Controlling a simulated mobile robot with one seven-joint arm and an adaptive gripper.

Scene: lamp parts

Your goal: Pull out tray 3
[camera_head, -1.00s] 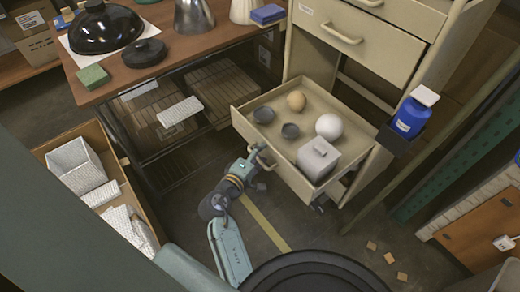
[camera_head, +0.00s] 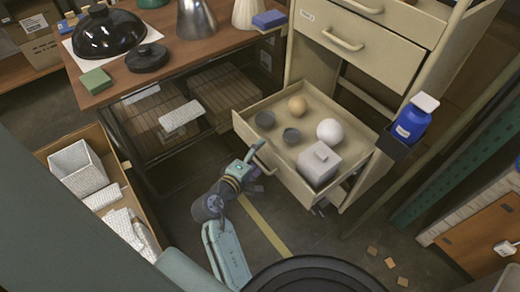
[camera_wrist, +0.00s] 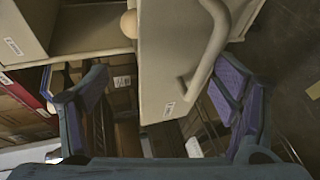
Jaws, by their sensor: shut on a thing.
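The lowest cream tray (camera_head: 318,203) of the cabinet stands pulled out, its number not readable here. It holds two dark cups (camera_head: 264,119), a tan ball (camera_head: 297,106), a white ball (camera_head: 329,131) and a grey lidded box (camera_head: 318,163). My gripper (camera_head: 256,163) is at the tray's front, at its handle (camera_head: 262,152). In the wrist view, the curved handle (camera_wrist: 212,45) and tray front (camera_wrist: 158,70) lie between my two fingers (camera_wrist: 165,100). The fingers look spread; the exact contact is hidden.
Closed drawers with a handle (camera_head: 343,40) are above the tray. A blue bottle (camera_head: 411,118) sits in a side holder at right. A wooden desk (camera_head: 185,55) stands behind left. A carton (camera_head: 128,178) is on the floor left. Open floor lies before the tray.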

